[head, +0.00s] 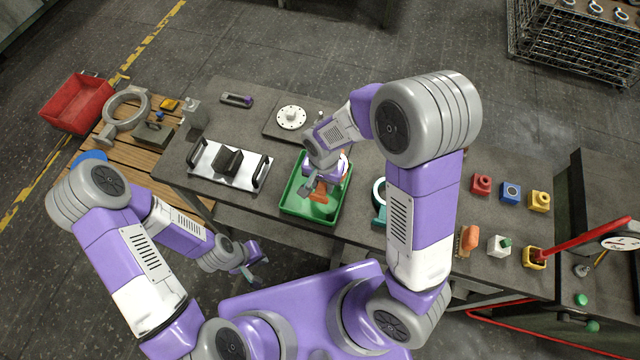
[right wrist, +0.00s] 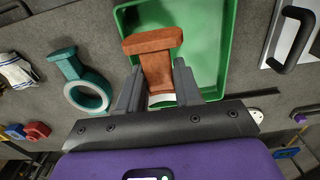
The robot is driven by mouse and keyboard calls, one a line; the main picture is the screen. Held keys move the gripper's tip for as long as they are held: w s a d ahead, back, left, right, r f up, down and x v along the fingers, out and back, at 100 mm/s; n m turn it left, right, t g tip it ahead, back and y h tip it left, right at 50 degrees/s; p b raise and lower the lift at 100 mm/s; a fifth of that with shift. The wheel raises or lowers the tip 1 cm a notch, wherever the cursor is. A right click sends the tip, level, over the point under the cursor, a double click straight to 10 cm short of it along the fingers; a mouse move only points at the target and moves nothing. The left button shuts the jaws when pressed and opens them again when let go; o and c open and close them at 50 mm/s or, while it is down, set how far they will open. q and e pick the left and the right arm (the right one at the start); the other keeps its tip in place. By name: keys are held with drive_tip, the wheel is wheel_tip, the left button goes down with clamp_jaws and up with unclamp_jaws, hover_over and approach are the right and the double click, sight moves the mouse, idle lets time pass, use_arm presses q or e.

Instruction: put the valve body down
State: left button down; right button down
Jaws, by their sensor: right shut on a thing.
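The orange-brown valve body (right wrist: 155,62) is between the two fingers of my right gripper (right wrist: 158,88), its wide flange end pointing away from the palm. In the head view the valve body (head: 321,195) shows below my right gripper (head: 314,186), within the outline of the green tray (head: 289,204). The right gripper is shut on it. I cannot tell whether the valve body touches the tray floor. The green tray (right wrist: 222,60) also shows behind it in the right wrist view. My left gripper (head: 258,272) is empty, its fingers apart, off the table's front edge.
A teal ring casting (right wrist: 88,92) lies beside the tray, partly hidden by my right arm in the head view. A white plate with black handles (head: 205,172) is left of the tray. Several coloured blocks, including a red one (head: 482,184), stand at the right.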

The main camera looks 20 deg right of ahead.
wheel_tip(320, 180, down, 9)
drive_tip(key=shift+w+r+b, duration=0.1)
drive_tip(key=shift+b, duration=0.8)
drive_tip(key=c, duration=0.8)
unclamp_jaws()
drive_tip(key=shift+o, duration=0.2)
wheel_tip(320, 180, up, 12)
drive_tip(key=p, duration=0.2)
drive_tip(key=shift+p, duration=0.35)
